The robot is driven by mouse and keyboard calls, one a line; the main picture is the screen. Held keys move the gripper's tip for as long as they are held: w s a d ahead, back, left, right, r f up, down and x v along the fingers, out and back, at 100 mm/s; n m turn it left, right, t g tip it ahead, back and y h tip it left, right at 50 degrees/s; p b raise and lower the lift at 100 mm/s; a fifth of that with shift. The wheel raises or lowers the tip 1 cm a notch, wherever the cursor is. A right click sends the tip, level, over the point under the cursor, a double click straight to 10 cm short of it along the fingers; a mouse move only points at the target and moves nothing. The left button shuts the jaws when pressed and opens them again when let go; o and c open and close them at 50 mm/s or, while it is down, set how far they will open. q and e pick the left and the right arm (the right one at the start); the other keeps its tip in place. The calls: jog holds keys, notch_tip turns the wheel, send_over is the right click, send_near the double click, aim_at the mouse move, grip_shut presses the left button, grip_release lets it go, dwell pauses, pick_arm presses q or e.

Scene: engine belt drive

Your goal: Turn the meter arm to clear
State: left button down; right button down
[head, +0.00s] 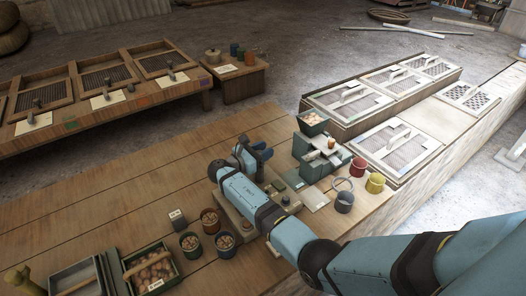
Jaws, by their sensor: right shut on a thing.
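My right arm comes in from the lower right. Its blue and black gripper (258,153) is just left of a green machine (318,158) on the wooden bench. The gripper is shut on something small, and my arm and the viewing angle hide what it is. The green machine has a hopper (313,120) of pale round pieces on top and a small orange cup (331,143). I cannot make out the meter arm or its setting. My left gripper is not in view.
A red cup (358,167), a yellow cup (375,184) and a grey cup (344,202) stand right of the machine. Small filled pots (210,220) and a filled crate (150,272) stand lower left. Framed mesh panels (388,146) lie at right.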

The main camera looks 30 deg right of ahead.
jog(key=shift+m+g, duration=0.3)
jog(key=shift+g, duration=0.1)
jog(key=c, duration=0.8)
grip_release()
jog(key=a, duration=0.4)
jog(key=a+b, duration=0.1)
jog(key=a, duration=0.4)
jog(key=s+a+b, duration=0.1)
jog(key=a, duration=0.3)
jog(key=shift+a, duration=0.4)
